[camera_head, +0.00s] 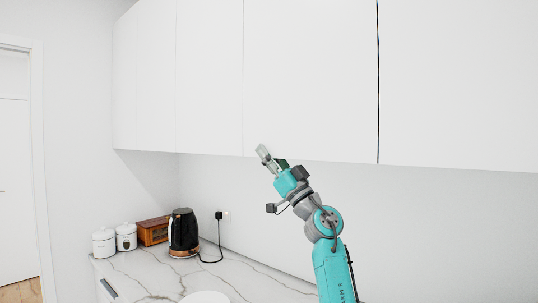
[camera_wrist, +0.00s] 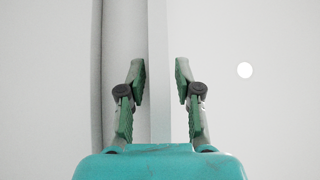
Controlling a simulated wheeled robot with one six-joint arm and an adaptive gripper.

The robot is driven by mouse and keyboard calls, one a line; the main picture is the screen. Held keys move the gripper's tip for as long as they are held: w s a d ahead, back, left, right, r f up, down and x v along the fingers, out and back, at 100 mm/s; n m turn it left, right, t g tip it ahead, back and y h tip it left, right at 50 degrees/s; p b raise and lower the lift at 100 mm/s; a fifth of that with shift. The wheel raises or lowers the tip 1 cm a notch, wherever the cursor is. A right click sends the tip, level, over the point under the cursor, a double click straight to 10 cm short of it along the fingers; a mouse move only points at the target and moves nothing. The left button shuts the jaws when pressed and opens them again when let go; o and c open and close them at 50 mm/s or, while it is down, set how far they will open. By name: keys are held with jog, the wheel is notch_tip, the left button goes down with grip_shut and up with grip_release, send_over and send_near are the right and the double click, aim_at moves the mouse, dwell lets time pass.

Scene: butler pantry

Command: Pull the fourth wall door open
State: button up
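White flat wall doors hang in a row in the head view. The door (camera_head: 310,80) counted fourth from the left, as far as the faint seams show, is the wide one above my gripper. It looks nearly flush with its neighbours, with a dark gap along its right side. My gripper (camera_head: 270,160) is at its lower edge, near the left corner. In the wrist view, my gripper (camera_wrist: 160,85) has its green-padded fingers apart, one on each side of a thin pale panel edge (camera_wrist: 159,80). Narrow gaps show between pads and panel; contact is not visible.
Below is a marble-look counter (camera_head: 150,278) with a black kettle (camera_head: 183,232), a wooden box (camera_head: 153,231) and two white canisters (camera_head: 104,243) (camera_head: 126,237). The kettle's cord runs to a wall socket (camera_head: 226,214). Another wall door (camera_head: 460,85) is at the right.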

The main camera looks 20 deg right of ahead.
grip_shut()
